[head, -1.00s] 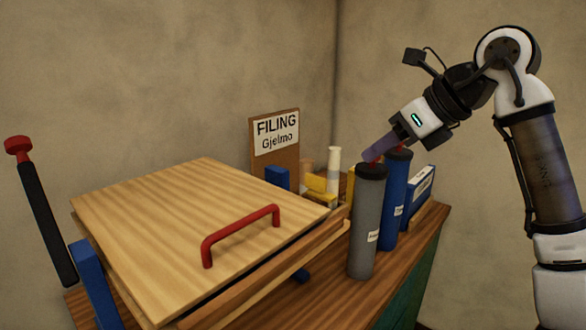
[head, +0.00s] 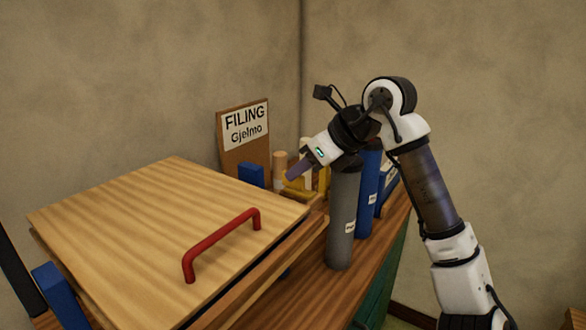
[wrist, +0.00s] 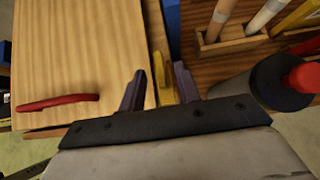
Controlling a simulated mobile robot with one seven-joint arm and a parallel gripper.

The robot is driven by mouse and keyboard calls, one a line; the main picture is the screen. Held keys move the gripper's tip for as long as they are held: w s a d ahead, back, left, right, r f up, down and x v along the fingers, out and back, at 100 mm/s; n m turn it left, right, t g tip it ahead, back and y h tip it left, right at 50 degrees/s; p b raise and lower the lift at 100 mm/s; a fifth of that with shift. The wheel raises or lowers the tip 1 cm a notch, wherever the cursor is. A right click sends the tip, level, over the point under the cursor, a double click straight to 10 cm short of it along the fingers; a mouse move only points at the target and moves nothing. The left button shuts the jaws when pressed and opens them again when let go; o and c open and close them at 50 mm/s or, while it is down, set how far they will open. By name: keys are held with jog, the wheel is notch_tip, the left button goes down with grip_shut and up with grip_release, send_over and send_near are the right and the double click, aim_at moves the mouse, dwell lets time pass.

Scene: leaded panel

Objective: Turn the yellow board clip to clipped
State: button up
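A yellow bar, which looks like the board clip (wrist: 159,72), lies by the right edge of the large wooden board (wrist: 75,60) in the wrist view. My gripper (wrist: 158,88) is open, with one purple finger on each side of the clip. I cannot tell whether the fingers touch it. In the head view my gripper (head: 293,173) points down-left over the far right corner of the board (head: 150,220). There the clip is hard to separate from my fingers and the other yellow parts behind them.
A red handle (head: 222,243) stands up from the board. A grey cylinder (head: 343,220) and a blue cylinder (head: 367,195) stand close on the right, under my arm. Behind are a FILING sign (head: 245,128), a blue block (head: 251,174) and a wooden rack of rods (wrist: 232,40).

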jog(key=shift+x, duration=1.7)
grip_shut()
